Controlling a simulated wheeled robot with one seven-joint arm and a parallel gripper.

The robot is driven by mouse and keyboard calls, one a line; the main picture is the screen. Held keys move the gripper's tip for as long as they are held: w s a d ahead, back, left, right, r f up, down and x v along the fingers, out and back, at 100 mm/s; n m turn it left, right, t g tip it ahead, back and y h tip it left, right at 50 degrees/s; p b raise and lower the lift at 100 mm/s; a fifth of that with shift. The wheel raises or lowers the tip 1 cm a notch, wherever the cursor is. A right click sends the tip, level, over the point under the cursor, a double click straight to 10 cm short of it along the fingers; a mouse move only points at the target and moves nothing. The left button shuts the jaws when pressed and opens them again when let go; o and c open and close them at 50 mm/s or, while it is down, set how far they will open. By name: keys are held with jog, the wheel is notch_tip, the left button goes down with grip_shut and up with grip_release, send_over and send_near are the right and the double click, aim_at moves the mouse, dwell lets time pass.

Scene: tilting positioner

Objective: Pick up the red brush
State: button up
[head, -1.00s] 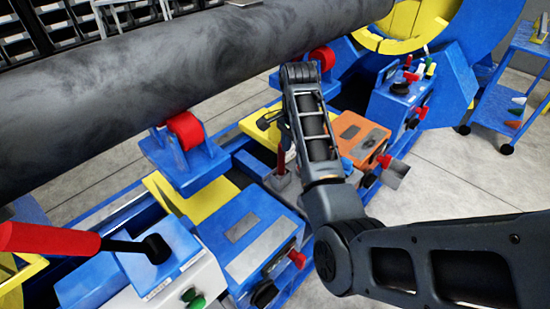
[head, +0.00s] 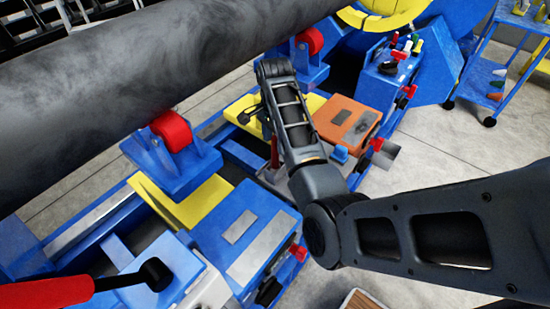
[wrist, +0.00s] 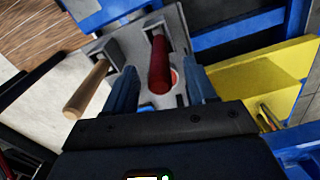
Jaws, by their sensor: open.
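The red brush (wrist: 159,66) stands handle-up in a slot of a grey metal holder (wrist: 127,45), in the wrist view. My gripper (wrist: 160,82) is open, with one blue-grey finger on either side of the red handle. No contact between fingers and handle is visible. The lower end of the brush is hidden by the holder. A pale wooden handle (wrist: 88,88) stands in the same holder, left of and outside the left finger. In the head view, a thin part of the red brush (head: 274,150) shows beside my arm, which hides my gripper there.
A large grey pipe (head: 150,75) lies on red rollers (head: 172,130) above the work area. A blue box (head: 250,230) and an orange box (head: 347,122) flank the holder. A yellow plate (wrist: 265,80) lies right of my gripper. Grey floor (head: 440,165) is open at right.

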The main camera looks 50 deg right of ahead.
aim_at(275, 147)
jog(key=shift+f, duration=1.7)
grip_shut()
